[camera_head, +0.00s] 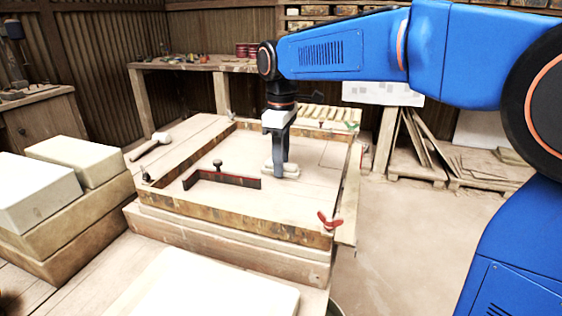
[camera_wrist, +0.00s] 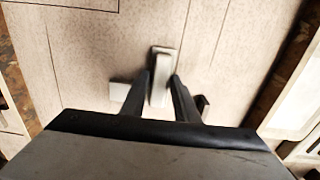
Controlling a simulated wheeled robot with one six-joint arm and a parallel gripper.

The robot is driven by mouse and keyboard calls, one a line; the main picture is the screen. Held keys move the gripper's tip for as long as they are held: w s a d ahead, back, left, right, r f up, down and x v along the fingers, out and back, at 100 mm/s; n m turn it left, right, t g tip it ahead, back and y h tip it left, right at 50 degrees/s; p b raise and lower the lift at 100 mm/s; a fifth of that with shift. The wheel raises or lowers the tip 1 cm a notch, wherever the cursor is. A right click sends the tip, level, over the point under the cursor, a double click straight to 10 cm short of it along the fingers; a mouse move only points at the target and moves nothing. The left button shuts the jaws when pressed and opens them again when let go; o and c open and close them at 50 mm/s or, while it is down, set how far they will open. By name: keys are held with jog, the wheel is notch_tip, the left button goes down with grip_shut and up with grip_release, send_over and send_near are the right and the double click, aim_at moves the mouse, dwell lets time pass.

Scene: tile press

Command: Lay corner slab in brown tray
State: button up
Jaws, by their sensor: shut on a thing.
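My gripper (camera_head: 281,172) points down inside a shallow tray with mottled brown walls (camera_head: 235,216). It is shut on a pale slab (camera_head: 291,171), low over or on the tray's light wooden floor; I cannot tell whether they touch. In the wrist view the slab (camera_wrist: 161,62) stands out between the two fingers (camera_wrist: 163,92). Another pale part (camera_wrist: 120,92) shows beside the left finger. It looks like the other leg of a corner shape, but the join is hidden behind the finger.
A dark bar with red edging and a knob (camera_head: 222,180) lies in the tray, left of my gripper. A red wing clamp (camera_head: 330,221) is at the front right corner. A mallet (camera_head: 151,145) lies outside on the left. Stacked pale blocks (camera_head: 75,160) stand further left.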

jog(key=shift+f, duration=0.1)
jog(key=o, duration=1.1)
notch_tip(320, 180, up, 12)
jog(key=shift+s, duration=0.1)
